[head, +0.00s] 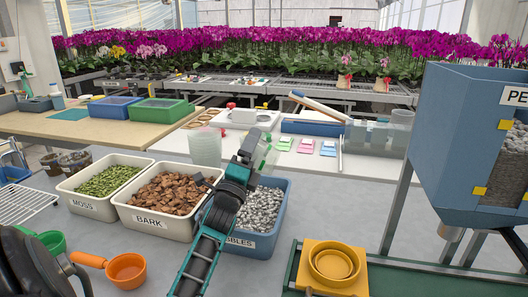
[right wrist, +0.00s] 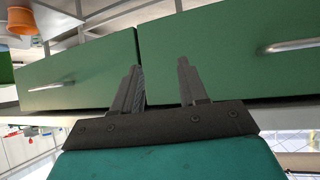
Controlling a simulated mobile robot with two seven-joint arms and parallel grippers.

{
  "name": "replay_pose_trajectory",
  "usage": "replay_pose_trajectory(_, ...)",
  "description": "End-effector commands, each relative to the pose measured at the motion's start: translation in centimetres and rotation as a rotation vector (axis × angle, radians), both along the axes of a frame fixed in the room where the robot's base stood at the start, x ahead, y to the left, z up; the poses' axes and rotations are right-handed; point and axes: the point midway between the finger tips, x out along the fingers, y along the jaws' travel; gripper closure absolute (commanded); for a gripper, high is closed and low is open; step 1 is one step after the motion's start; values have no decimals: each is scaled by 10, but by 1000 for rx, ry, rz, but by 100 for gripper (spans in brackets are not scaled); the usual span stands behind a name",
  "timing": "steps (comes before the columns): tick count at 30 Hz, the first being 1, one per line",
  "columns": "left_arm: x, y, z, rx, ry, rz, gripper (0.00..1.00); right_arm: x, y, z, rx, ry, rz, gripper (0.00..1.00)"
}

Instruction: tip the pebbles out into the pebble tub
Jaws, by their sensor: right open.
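The pebble tub (head: 236,243) is a blue bin of grey pebbles (head: 261,207) on the grey bench, its label partly hidden by my left arm. My left gripper (head: 257,160) is above the back left part of this tub. It appears shut on a small clear cup (head: 263,156) with some green at its edge; the cup looks tilted, and I cannot see what is in it. My right gripper (right wrist: 163,88) is open and empty in the right wrist view, in front of green drawers. It is not in the head view.
A bark tub (head: 149,222) and a moss tub (head: 83,205) stand left of the pebble tub. Orange (head: 126,269) and green (head: 51,242) scoops lie in front. A yellow holder (head: 325,277) and a blue hopper (head: 440,150) are at right. Clear cups (head: 205,149) stand behind.

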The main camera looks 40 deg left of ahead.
Motion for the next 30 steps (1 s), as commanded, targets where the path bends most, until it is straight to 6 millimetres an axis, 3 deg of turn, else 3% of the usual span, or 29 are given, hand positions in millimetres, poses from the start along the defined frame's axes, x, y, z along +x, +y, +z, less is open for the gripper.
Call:
replay_pose_trajectory(3, -1, 1, 9, 134, 80, -1, 39, 0, 0, 13, 0, 0, 0, 57)
replay_pose_trajectory(30, 0, 0, 23, 655, 397, -1, 39, -1, 0, 9, -1, 2, 1, 57)
